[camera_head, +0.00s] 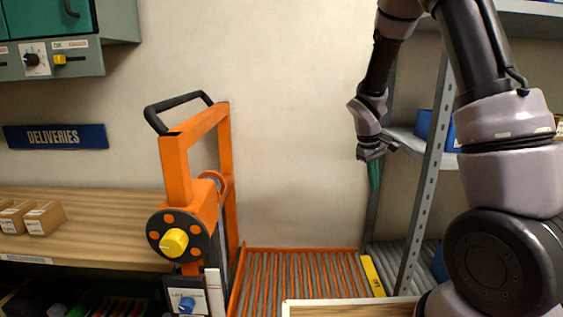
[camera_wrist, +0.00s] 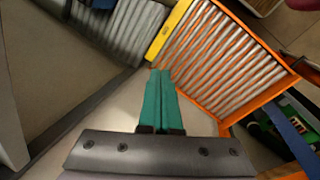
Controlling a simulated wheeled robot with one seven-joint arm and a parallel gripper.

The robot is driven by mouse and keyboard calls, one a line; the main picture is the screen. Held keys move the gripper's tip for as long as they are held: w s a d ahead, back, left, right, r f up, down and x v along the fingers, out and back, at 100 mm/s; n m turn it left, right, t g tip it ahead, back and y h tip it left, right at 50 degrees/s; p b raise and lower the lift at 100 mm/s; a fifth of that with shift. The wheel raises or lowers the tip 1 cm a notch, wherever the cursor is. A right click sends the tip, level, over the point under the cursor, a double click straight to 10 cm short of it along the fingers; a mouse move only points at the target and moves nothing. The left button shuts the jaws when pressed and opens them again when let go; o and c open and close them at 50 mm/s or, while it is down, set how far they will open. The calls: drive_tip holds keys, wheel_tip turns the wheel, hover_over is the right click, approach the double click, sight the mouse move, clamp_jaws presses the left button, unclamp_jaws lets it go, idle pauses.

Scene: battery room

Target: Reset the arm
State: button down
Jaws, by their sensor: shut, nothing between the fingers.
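My arm (camera_head: 480,60) rises on the right of the head view and bends down to my gripper (camera_head: 375,176), which hangs in front of the grey shelf rack. Its green fingers point downward. In the wrist view the two green fingers of my gripper (camera_wrist: 161,74) lie side by side, shut, with nothing between them. They hang above the place where the orange-framed roller bed (camera_head: 300,251) meets the grey rollers. The roller bed also shows in the wrist view (camera_wrist: 268,92).
The grey shelf rack (camera_head: 424,170) stands close beside my gripper on the right. A yellow bar (camera_head: 372,277) lies at the roller bed's right edge. An orange hand-wheel stand (camera_head: 175,170) and a wooden counter (camera_head: 100,258) with small boxes (camera_head: 44,218) are on the left. Open wall lies between.

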drive_tip(key=s+r+m+t+y, duration=0.1)
drive_tip(key=s+r+m+y, duration=0.2)
drive_tip(key=r, duration=0.5)
drive_tip(key=s+r+m+t, duration=0.1)
drive_tip(key=s+r+m, duration=0.1)
drive_tip(key=s+r, duration=0.55)
drive_tip(key=s+a+r+m+t+y, duration=0.1)
drive_tip(key=s+a+r+m+t, duration=0.2)
drive_tip(key=s+r, duration=0.7)
drive_tip(key=shift+s+r+m+t+y, duration=0.15)
drive_tip(key=shift+s+m+t+y, duration=0.3)
drive_tip(key=shift+s+m, duration=0.45)
drive_tip(key=shift+s, duration=0.1)
